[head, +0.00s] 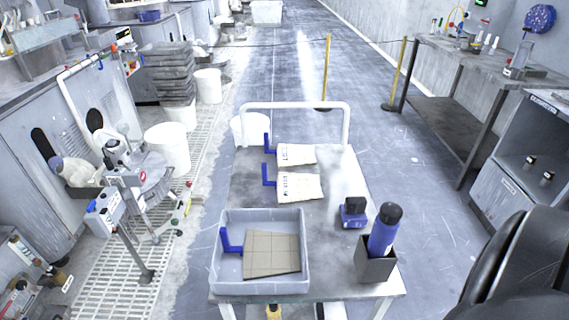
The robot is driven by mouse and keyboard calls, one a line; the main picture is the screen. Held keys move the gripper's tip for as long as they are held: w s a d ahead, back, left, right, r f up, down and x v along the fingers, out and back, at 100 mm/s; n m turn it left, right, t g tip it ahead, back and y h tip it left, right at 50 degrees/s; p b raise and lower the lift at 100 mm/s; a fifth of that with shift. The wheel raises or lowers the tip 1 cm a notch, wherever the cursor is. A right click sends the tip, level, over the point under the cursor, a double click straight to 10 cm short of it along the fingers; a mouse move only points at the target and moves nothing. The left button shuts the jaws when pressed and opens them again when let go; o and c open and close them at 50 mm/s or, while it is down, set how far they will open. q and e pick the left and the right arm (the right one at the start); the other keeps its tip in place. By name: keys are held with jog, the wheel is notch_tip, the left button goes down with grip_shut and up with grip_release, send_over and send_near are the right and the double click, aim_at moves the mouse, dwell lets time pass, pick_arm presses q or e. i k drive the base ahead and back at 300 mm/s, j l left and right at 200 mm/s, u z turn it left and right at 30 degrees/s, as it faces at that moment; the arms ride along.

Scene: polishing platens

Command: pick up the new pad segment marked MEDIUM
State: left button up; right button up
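Two cream pad segments lie on the cart top, each with an upright blue handle at its left end. The farther segment (298,154) carries a short dark word. The nearer segment (300,187) carries a longer dark word. The print is too small to read surely, so I cannot confirm which one says MEDIUM. A tan, grid-lined pad segment (272,253) with a blue handle lies in the grey tray. Neither of my grippers is in view.
The cart (333,180) has a white push rail at its far end. The grey tray (304,275) fills its near left. A dark-topped blue block (352,213) and a blue bottle (384,232) in a dark holder (375,268) stand at its right.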

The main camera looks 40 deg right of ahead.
aim_at(293, 187)
jog(key=i+j, duration=0.4)
jog(key=j, duration=0.2)
jog(key=i+j+u, duration=0.15)
jog(key=i+j, duration=0.25)
jog(key=j, duration=0.15)
jog(key=i+z, duration=0.2)
jog(key=z, duration=0.2)
jog(key=i+z, duration=0.2)
jog(key=z, duration=0.2)
jog(key=i+j+z, duration=0.15)
jog(key=z, duration=0.25)
jog(key=i+j+z, duration=0.15)
jog(key=z, duration=0.25)
jog(key=i+z, duration=0.1)
jog(key=z, duration=0.3)
jog(key=i+j+z, duration=0.1)
jog(key=z, duration=0.35)
jog(key=j+z, duration=0.15)
jog(key=z, duration=0.25)
jog(key=i+j+z, duration=0.15)
jog(key=z, duration=0.3)
